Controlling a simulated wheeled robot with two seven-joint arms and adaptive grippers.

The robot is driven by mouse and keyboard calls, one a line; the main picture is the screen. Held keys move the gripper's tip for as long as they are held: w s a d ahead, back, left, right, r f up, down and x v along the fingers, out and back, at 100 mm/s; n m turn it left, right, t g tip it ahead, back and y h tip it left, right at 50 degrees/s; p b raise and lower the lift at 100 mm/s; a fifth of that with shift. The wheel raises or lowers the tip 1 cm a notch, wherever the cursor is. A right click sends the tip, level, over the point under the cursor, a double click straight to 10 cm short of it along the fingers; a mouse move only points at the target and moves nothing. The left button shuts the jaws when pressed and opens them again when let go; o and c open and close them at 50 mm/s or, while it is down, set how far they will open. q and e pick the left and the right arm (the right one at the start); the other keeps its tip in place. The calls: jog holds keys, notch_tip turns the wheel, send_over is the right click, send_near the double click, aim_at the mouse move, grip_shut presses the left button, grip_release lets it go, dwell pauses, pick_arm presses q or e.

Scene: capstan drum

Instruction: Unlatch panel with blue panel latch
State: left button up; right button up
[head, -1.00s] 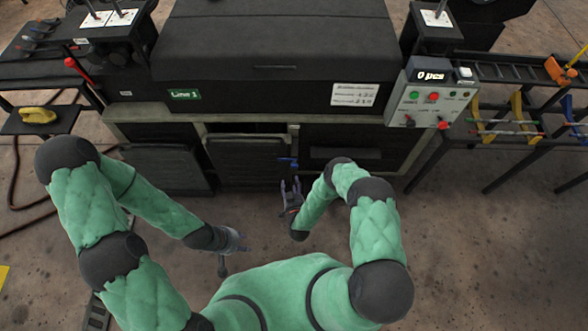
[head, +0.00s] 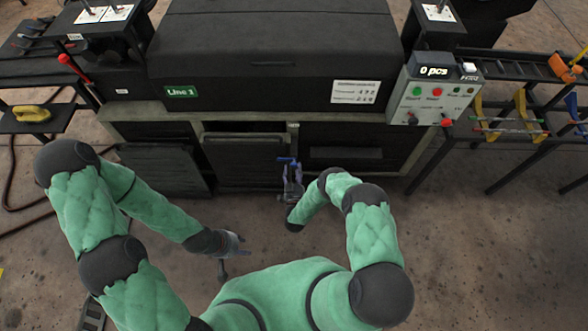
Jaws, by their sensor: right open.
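The blue panel latch (head: 285,159) is a small blue handle at the right edge of the middle dark panel (head: 243,163), low on the machine front. My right gripper (head: 291,173) is open just in front of and below the latch, its fingers pointing at the machine. The fingertips overlap the latch's lower part in the head view; I cannot tell whether they touch it. My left gripper (head: 231,246) hangs low over the floor, away from the panel. Its fingers are too small to read.
The black Line 1 machine (head: 270,62) stands above the panels. Another dark panel (head: 165,168) is at the left. A control box (head: 436,92) reading 0 pcs is at the right. The floor right of my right arm is clear.

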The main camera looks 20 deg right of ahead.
jog(key=shift+x, duration=0.95)
grip_shut()
jog(key=shift+a, duration=0.1)
